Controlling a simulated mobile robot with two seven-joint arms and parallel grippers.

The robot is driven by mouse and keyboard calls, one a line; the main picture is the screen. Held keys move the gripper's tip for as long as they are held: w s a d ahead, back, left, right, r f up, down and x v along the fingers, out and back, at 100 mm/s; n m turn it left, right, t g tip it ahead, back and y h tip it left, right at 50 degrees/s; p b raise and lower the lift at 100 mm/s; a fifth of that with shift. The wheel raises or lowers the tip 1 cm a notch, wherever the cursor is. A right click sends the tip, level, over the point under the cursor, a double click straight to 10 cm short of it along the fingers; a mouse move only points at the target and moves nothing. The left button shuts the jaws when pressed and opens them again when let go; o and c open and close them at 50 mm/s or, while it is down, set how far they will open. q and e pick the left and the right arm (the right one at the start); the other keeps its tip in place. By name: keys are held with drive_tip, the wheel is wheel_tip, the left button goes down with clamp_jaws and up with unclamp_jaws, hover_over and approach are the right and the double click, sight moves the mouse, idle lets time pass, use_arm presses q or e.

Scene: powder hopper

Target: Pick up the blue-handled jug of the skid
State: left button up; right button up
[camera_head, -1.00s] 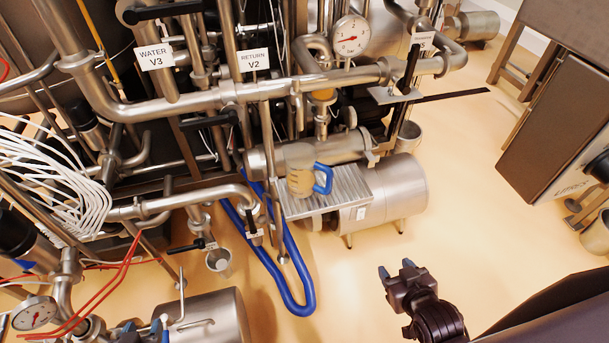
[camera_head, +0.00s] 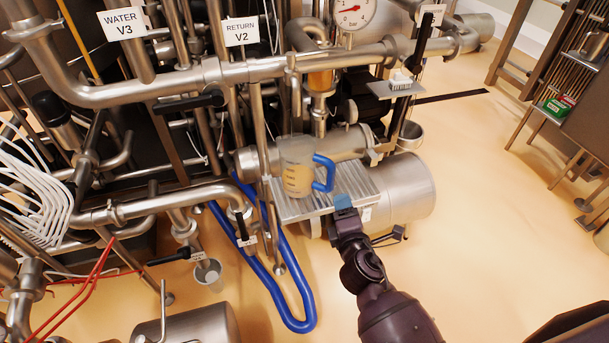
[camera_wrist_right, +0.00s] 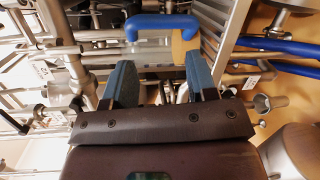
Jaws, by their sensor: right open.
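The jug (camera_head: 297,168) is clear with a blue handle (camera_head: 325,172) on its right side. It stands upright on a ribbed metal shelf (camera_head: 352,184) of the skid. My right gripper (camera_head: 343,203) is just below and to the right of the handle in the head view, apart from it as far as I can tell. In the right wrist view the right gripper (camera_wrist_right: 160,85) has its two blue fingertips spread with nothing between them, and the blue handle (camera_wrist_right: 162,24) lies beyond them. My left gripper is not in view.
Steel pipes (camera_head: 190,85) and valves crowd the space behind and left of the jug. A steel cylinder (camera_head: 408,190) lies beside the shelf. A blue hose (camera_head: 288,315) loops down to the floor. Open floor (camera_head: 490,220) is to the right.

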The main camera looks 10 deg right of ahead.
sight(332, 175)
drive_tip(key=shift+w+d+f+n+t+b, duration=0.1)
drive_tip(key=shift+w+n+t, duration=0.15)
drive_tip(key=shift+w+n, duration=2)
drive_tip(key=shift+w+d+r+n+t+b, duration=0.1)
drive_tip(key=shift+w+d+n+t+b, duration=0.1)
drive_tip(key=shift+w+n, duration=1.95)
drive_tip(key=shift+w+d+f+n+t+b, duration=0.2)
drive_tip(key=shift+w+n, duration=1.05)
drive_tip(key=shift+n, duration=1.95)
drive_tip(key=shift+a+r, duration=0.1)
drive_tip(key=shift+a, duration=0.05)
clamp_jaws()
